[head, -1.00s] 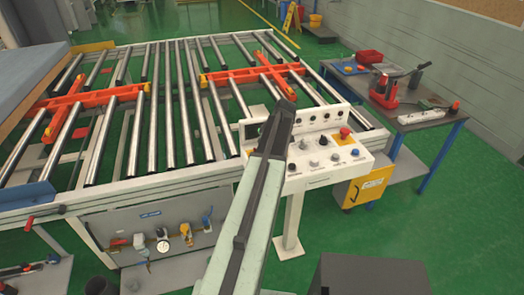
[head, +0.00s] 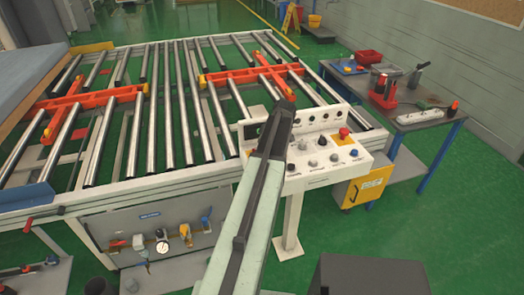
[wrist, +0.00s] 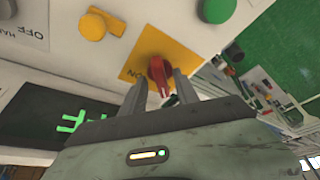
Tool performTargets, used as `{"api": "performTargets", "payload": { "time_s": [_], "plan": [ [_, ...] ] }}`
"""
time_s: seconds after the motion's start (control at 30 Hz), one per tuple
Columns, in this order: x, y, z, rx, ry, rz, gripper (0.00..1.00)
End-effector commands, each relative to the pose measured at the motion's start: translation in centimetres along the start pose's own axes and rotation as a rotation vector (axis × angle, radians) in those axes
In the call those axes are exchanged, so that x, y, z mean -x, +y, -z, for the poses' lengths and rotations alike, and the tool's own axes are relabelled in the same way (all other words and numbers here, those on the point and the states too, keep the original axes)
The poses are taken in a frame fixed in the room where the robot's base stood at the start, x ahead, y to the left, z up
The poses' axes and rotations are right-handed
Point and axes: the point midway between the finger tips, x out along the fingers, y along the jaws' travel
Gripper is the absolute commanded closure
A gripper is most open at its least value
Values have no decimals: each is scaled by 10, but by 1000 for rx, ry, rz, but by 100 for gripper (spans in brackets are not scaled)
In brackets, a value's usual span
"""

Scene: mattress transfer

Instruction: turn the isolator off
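The isolator is a red rotary knob (wrist: 159,70) on a yellow plate (wrist: 150,50) marked ON, near the middle of the wrist view. My gripper (wrist: 161,82) has its two fingers apart, one on each side of the red handle. I see gaps beside the handle, and cannot tell whether either finger touches it. In the head view my arm reaches up to the control console (head: 322,172) and hides the isolator and the fingers.
The console also carries a red mushroom button (head: 344,132). A roller conveyor (head: 165,110) stands behind, and a tool table (head: 408,122) at right.

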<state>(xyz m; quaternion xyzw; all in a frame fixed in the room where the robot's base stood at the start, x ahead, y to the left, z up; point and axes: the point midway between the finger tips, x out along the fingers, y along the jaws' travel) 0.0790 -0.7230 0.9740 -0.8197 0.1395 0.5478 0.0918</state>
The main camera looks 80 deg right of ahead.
Motion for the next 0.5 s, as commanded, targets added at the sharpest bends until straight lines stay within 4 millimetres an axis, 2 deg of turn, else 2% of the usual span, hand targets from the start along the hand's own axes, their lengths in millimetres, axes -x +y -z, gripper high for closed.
{"api": "performTargets", "payload": {
  "time_s": [0.17, 0.5],
  "plan": [
    [9, 0, 1, -1, 0, 1, 64],
    [69, 0, 2, -1, 0, 0, 64]
  ]
}}
